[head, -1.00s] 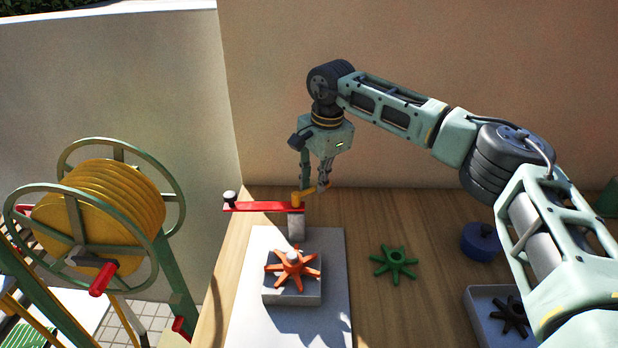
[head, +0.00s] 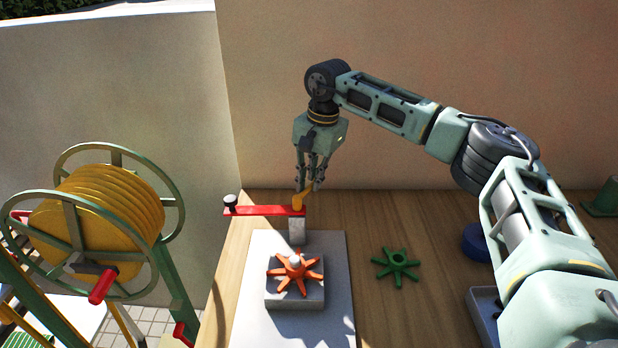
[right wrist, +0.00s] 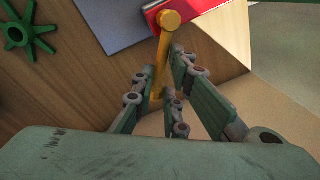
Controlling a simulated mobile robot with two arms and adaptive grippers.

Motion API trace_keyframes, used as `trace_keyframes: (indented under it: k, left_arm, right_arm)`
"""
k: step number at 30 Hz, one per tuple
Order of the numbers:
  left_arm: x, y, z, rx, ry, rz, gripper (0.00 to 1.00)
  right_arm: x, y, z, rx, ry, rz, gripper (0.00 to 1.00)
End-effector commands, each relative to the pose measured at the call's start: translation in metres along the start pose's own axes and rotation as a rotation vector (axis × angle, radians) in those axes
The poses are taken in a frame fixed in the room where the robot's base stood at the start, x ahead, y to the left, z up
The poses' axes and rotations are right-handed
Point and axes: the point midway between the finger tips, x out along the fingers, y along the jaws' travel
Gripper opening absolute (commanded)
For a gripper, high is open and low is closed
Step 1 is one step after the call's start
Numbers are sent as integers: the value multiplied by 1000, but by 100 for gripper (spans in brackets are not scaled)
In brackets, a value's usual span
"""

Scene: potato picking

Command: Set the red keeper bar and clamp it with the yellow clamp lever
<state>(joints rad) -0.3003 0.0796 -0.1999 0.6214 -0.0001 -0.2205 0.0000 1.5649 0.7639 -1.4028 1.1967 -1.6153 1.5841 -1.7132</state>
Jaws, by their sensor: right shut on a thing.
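The red keeper bar (head: 262,210) lies level across the top of a grey post (head: 297,232) and reaches out to the left. A dark knob (head: 231,202) with a pale top stands at its left end. The yellow clamp lever (head: 298,202) sits over the bar's right end, its arm slanting up and right. My right gripper (head: 308,187) is shut on the lever's arm. In the right wrist view, the yellow lever (right wrist: 162,55) runs between the fingers, and part of the red bar (right wrist: 192,6) shows beyond. My left gripper is out of view.
An orange star-shaped wheel (head: 293,274) sits on a grey block (head: 296,296) on a pale board (head: 256,322). A green star wheel (head: 397,264) lies to the right. A yellow reel (head: 100,215) stands left of the table. A wall is close behind.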

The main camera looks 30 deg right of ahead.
Motion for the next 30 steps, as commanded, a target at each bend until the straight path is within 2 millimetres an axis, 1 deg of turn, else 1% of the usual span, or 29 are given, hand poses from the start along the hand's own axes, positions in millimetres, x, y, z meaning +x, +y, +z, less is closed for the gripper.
trace_keyframes:
  k: [5,6,10,11,17,20,23,26,30]
  left_arm:
    - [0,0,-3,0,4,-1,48]
    - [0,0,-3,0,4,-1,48]
    - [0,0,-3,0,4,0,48]
    - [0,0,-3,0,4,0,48]
    - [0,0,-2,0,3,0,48]
    - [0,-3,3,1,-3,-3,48]
    - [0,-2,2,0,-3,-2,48]
    - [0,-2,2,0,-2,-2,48]
    - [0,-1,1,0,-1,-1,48]
  right_arm:
    - [-2,-3,0,1,2,-9,0]
    - [-2,-3,0,1,2,-9,13]
    - [-2,-2,0,1,1,-7,24]
    - [-2,-2,0,1,1,-7,26]
    - [-1,-1,0,1,1,-3,26]
    - [-2,-1,0,1,0,-3,26]
    - [-9,-2,0,1,1,-6,26]
    - [-25,-2,0,1,2,-7,26]
    - [-55,-2,0,1,3,-7,26]
